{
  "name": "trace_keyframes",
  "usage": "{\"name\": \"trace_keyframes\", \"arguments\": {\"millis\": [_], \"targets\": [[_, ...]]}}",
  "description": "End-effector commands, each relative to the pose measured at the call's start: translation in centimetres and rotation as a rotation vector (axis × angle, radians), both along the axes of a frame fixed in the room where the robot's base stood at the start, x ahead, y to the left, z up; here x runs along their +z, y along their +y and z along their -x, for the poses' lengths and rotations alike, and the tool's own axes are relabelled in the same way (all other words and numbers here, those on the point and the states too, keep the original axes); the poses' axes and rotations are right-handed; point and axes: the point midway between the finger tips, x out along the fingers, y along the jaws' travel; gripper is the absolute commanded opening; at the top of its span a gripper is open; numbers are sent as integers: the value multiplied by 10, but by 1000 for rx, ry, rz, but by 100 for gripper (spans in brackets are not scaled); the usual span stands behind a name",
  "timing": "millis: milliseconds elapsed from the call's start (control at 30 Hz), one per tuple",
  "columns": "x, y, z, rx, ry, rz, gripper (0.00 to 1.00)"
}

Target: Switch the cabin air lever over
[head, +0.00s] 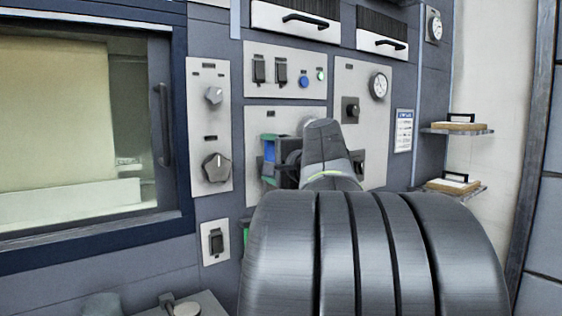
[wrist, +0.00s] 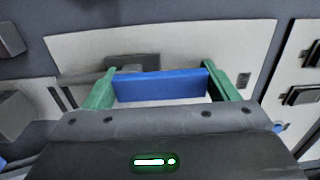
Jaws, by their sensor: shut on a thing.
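My gripper (wrist: 160,74) shows in the wrist view as two green fingers, one on each side of a blue bar. The fingers are shut on this blue bar, which I take to be the handle of the cabin air lever (wrist: 163,87). It lies across the picture in front of a pale panel plate (wrist: 215,43). In the head view the gripper end (head: 268,141) is at the plate below the switch panel, mostly hidden behind my arm. The lever's base and its labels cannot be made out.
A switch panel (head: 285,70) with two black switches and blue and green buttons is just above. A knob panel (head: 209,125) is to the left, beside a window with a dark handle (head: 164,125). A gauge plate (head: 363,90) and small shelves (head: 457,131) are to the right.

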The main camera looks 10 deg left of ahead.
Motion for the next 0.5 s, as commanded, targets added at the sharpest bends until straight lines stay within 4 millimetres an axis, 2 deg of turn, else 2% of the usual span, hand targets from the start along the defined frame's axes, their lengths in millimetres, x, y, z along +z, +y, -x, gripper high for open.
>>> {"name": "trace_keyframes", "arguments": {"millis": [233, 267, 300, 333, 500], "targets": [[-1, 0, 0, 1, -1, 4, 40], [-1, 0, 0, 1, -1, 4, 87], [-1, 0, 0, 1, -1, 4, 95], [-1, 0, 0, 1, -1, 4, 100], [0, 0, 0, 1, -1, 2, 100]]}}
